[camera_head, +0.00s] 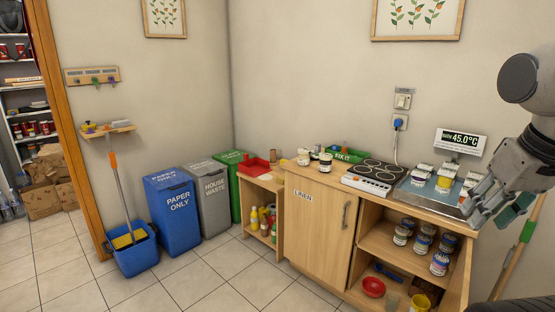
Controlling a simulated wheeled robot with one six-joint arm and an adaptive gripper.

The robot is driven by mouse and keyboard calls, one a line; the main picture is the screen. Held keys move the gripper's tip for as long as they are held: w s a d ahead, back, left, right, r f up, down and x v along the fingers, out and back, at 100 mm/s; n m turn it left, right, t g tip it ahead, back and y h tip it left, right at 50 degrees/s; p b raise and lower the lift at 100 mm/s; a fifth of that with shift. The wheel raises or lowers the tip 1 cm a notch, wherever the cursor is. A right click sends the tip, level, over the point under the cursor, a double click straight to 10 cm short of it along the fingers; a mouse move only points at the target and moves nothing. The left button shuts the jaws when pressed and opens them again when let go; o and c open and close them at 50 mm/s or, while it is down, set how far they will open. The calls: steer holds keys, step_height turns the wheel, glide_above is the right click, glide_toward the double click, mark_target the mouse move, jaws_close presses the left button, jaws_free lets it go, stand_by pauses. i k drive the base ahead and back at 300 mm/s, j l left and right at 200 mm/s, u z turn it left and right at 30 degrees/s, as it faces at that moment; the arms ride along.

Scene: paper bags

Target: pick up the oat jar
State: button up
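Several small labelled jars are in view, but their labels are too small to tell which is the oat jar. More jars (422,244) stand on the open shelf below the counter. Several containers (445,178) sit on the metal-topped appliance at the counter's right. My gripper (473,202) is at the right, in front of that appliance and overlapping its edge. I see nothing held in it, and its finger gap is unclear.
A red bowl (373,287) is on the low shelf. Blue (172,207), grey (208,195) and green bins stand left. The tiled floor in front is clear.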

mark_target(304, 155)
steer(key=i+j, duration=0.1)
steer(key=j, duration=0.35)
steer(key=i+j, duration=0.15)
steer(key=j, duration=0.35)
steer(key=i+j+z, duration=0.1)
steer(key=j, duration=0.35)
steer(key=i+j, duration=0.1)
steer(key=j, duration=0.35)
steer(key=i+j, duration=0.15)
steer(key=i, duration=0.3)
steer(key=i+j+z, duration=0.1)
steer(key=i, duration=0.35)
steer(key=i+j, duration=0.3)
steer(key=i+l+z, duration=0.1)
steer(key=i, duration=0.8)
